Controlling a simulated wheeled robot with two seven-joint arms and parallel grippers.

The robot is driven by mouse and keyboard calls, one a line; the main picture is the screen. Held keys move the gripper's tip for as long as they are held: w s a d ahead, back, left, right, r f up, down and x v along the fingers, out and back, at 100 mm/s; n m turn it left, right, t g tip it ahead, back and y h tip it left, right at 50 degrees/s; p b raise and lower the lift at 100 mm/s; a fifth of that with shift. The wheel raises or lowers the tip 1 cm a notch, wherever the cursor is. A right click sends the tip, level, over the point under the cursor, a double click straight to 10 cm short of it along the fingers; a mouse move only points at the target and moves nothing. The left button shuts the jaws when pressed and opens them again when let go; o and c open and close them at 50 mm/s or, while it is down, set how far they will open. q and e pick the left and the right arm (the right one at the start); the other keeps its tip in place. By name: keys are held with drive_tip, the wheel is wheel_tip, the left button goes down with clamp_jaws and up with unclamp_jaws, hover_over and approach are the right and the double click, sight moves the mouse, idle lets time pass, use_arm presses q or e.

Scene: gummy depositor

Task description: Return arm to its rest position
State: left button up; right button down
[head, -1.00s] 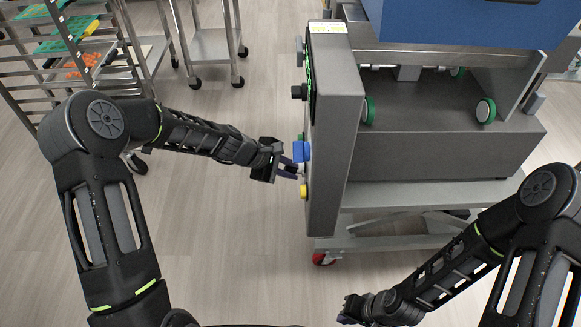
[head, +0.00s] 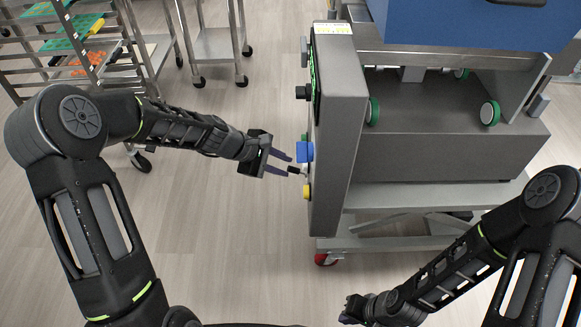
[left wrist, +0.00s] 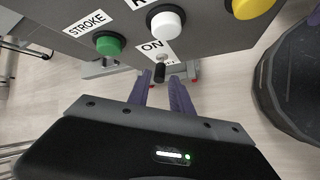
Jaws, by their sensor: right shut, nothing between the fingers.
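My left gripper (head: 290,166) is open, its two purple fingers apart, just left of the grey control panel (head: 338,130). In the left wrist view the fingers (left wrist: 162,90) point at the panel's lower edge. A small black switch lever (left wrist: 159,73) by the ON label shows near and between the fingertips; I see no grip on it. It also shows in the head view (head: 297,170). My right gripper (head: 348,310) is shut and empty, low in the head view, away from the machine.
The panel carries a blue part (head: 305,151), a yellow button (head: 307,191), a green STROKE button (left wrist: 109,43) and a white button (left wrist: 166,21). The machine stands on a wheeled cart (head: 450,195). A tray rack (head: 75,65) is at the back left. Floor left of the panel is clear.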

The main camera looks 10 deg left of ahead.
use_arm(q)
drive_tip(key=shift+v, duration=1.15)
drive_tip(key=s+f+m+y+p, duration=0.3)
drive_tip(key=s+f+m, duration=0.5)
drive_tip(key=f, duration=0.3)
drive_tip(key=s+d+f+m+g+p, duration=0.2)
drive_tip(key=s+d, duration=0.3)
drive_tip(key=s, duration=0.5)
drive_tip(key=s+d+f+m+g+p, duration=0.1)
drive_tip(key=s+d+m, duration=0.3)
drive_tip(key=s, duration=0.6)
drive_tip(key=shift+d+f+g+h+p, duration=0.35)
drive_tip(key=shift+d+g+p, duration=0.35)
drive_tip(key=shift+d, duration=0.4)
